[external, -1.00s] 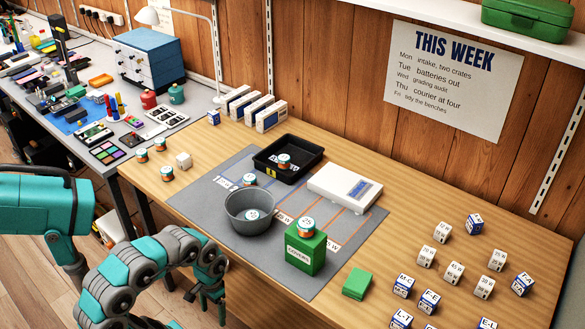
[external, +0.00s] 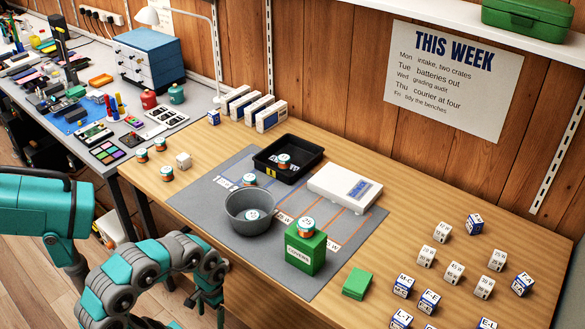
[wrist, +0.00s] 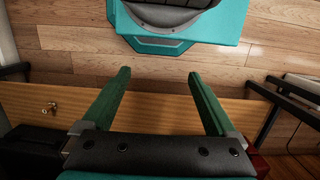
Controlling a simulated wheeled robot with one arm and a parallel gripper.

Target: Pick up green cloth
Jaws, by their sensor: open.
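The green cloth (external: 357,283) is a small folded green square lying on the wooden bench, right of the green box (external: 305,252) and off the grey mat. My gripper (external: 207,303) is low at the front edge of the bench, left of the cloth and well apart from it. In the wrist view my gripper (wrist: 157,98) shows two green fingers spread wide with nothing between them. The wrist view shows floor and a wooden front panel, not the cloth.
A grey bowl (external: 249,219), a black tray (external: 262,162) and a white scale (external: 344,188) stand on the grey mat (external: 210,182). Several lettered cubes (external: 428,301) stand right of the cloth. The wood behind the cloth is clear.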

